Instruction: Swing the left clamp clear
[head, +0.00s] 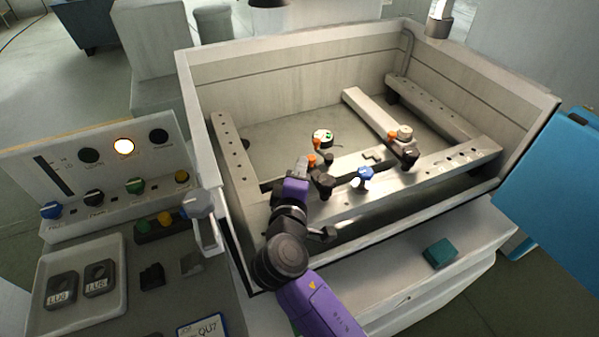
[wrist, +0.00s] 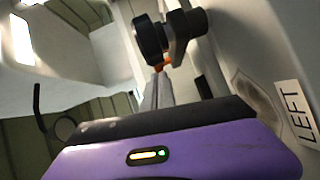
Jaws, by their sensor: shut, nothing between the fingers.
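The left clamp shows in the head view as a black knob (head: 322,181) with orange parts beside it, on the front rail of the tank. In the wrist view a large black knob (wrist: 150,38) with a small orange piece fills the upper middle, and a LEFT label (wrist: 294,110) sits on the pale surface at right. My gripper (head: 301,163) is just left of the clamp, its fingers together and empty. In the wrist view the fingers (wrist: 157,91) point towards the orange piece. I cannot tell whether they touch it.
A second clamp with a black knob (head: 410,158) stands on the right. A blue knob (head: 364,175) sits between the clamps. A white round part (head: 322,136) with a green mark is behind. The tank walls (head: 285,65) enclose the rails. A teal block (head: 440,253) lies on the front ledge.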

